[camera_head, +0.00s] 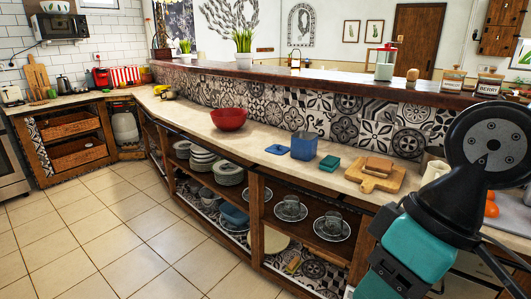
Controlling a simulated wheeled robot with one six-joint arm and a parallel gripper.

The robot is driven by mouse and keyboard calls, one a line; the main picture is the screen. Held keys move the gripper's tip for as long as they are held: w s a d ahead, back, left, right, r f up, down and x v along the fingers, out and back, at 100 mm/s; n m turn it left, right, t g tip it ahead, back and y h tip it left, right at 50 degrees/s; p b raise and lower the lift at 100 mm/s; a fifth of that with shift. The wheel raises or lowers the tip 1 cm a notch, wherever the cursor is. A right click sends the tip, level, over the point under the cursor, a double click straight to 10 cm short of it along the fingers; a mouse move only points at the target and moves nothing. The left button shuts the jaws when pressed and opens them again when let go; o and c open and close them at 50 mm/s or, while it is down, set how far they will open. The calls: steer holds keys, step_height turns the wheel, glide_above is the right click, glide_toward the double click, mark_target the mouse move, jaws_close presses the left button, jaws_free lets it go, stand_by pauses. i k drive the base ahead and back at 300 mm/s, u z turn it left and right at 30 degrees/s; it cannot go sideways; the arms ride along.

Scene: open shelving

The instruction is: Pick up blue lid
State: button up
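A small teal block or box (330,163) sits to the right of the container. My black and teal arm links fill the right side of the view. My gripper's fingers do not show in this view, so whether they hold anything cannot be seen. Nothing covers the lid.
A red bowl (228,119) stands left of the lid. Wooden boards (376,175) and a cream mug (434,172) lie to the right. A patterned tiled wall backs the counter. Open shelves below hold plates (229,173) and cups. The tiled floor (120,230) at left is clear.

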mark_target(278, 149)
steer(key=u, duration=0.55)
steer(key=i, duration=0.8)
steer(key=u, duration=0.5)
steer(key=i, duration=1.45)
steer(key=z, duration=1.3)
steer(key=i, duration=0.55)
steer(key=z, duration=0.5)
